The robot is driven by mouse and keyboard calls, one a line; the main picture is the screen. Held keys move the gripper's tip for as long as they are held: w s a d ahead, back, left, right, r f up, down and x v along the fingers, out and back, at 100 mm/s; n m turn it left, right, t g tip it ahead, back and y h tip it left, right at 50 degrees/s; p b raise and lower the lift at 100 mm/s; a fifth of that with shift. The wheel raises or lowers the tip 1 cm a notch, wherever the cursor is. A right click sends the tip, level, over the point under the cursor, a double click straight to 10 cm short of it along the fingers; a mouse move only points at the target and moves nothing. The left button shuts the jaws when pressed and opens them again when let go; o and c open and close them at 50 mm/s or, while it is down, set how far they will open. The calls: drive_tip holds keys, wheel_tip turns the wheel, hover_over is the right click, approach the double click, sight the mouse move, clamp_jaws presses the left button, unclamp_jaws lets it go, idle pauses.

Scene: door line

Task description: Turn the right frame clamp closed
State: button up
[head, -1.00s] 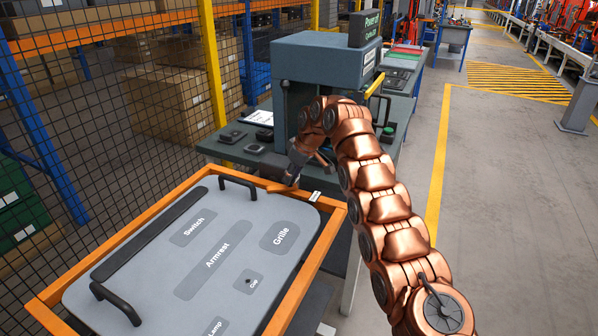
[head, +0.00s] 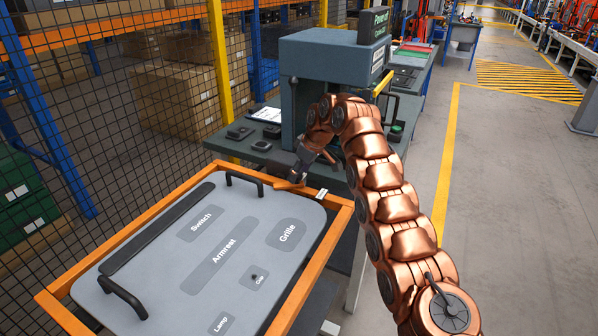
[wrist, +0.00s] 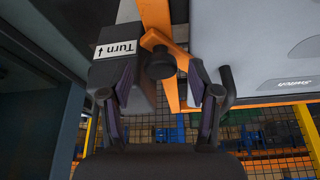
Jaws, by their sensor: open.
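The right frame clamp shows in the head view as a small orange piece (head: 289,186) at the far corner of the orange frame (head: 338,226). In the wrist view the clamp has an orange arm (wrist: 157,39) and a dark round knob (wrist: 160,64). A grey block with a white "Turn" label (wrist: 117,49) is beside it. My gripper (wrist: 160,88) is open, one finger on each side of the knob in the picture. I cannot tell whether either finger touches it. In the head view my gripper (head: 298,176) is just above the clamp, its fingers partly hidden.
The frame holds a grey door panel (head: 172,262) with labelled areas and two black handles (head: 122,297). A workbench with a grey-green machine (head: 327,65) stands close behind my gripper. A mesh fence (head: 75,110) runs along the left.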

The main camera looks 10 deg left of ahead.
drive_tip(key=v, duration=0.5)
drive_tip(key=shift+d, duration=0.2)
drive_tip(key=shift+s+d+r, duration=0.1)
drive_tip(key=shift+d, duration=0.15)
drive_tip(key=s+d, duration=0.5)
drive_tip(key=d, duration=0.4)
drive_tip(key=shift+d, duration=0.4)
idle(1.0)
